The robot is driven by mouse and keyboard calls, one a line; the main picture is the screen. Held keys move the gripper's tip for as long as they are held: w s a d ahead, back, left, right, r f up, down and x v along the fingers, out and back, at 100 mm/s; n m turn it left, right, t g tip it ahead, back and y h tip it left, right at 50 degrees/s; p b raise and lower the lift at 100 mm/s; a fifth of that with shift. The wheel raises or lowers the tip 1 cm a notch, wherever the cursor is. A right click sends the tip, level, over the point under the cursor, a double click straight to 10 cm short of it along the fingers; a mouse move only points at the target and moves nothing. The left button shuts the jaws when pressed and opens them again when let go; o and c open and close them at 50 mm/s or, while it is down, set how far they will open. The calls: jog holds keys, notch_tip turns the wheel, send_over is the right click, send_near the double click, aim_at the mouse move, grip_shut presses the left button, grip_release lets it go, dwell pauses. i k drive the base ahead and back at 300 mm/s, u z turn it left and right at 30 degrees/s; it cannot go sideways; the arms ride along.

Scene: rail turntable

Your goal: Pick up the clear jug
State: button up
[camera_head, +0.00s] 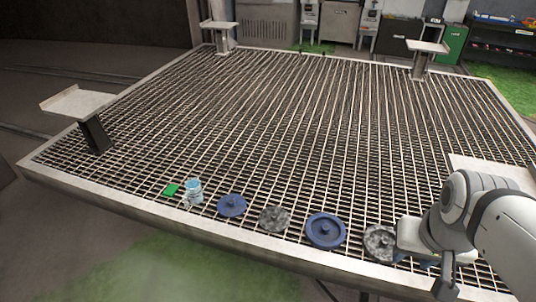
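A small pale, bluish see-through container, which looks like the clear jug (193,191), stands on the metal grating (300,120) near its front edge, left of the middle. It is small in the picture, so its handle and details cannot be made out. My gripper (446,289) is at the lower right, at the end of my white and grey arm, far to the right of the jug. It points down near the front rim. Its fingers are small and partly cut off by the picture's bottom edge, so its opening does not show.
To the right are a blue disc (232,205), a grey disc (274,218), a larger blue disc (325,230) and another grey disc (379,243). Pedestals (80,103) stand at the corners. The grating behind is clear.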

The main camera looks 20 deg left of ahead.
aim_at(194, 191)
jog(key=u, duration=1.55)
